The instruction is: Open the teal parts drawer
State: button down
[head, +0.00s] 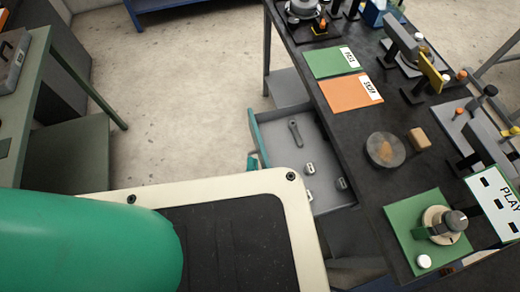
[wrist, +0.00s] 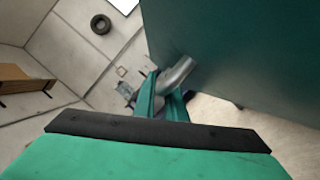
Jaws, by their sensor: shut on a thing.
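The teal parts drawer (head: 258,138) is pulled out from under the dark workbench in the head view. A wrench (head: 295,132) and several small metal parts (head: 309,168) lie in its grey tray. In the wrist view the drawer's teal front (wrist: 235,50) fills the upper right, with a grey metal handle (wrist: 177,72) on it. My gripper (wrist: 168,98) has its teal fingers shut on this handle. In the head view my own body hides most of the gripper and the near part of the drawer.
The workbench (head: 345,128) on the right carries a green card (head: 328,63), an orange card (head: 345,95), a round dish (head: 385,150) and several fixtures. A green-grey table (head: 60,150) stands at the left. Concrete floor (head: 185,100) lies clear between them.

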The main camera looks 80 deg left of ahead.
jog(key=shift+r, duration=0.1)
jog(key=c, duration=2.1)
grip_release()
jog(key=v, duration=1.1)
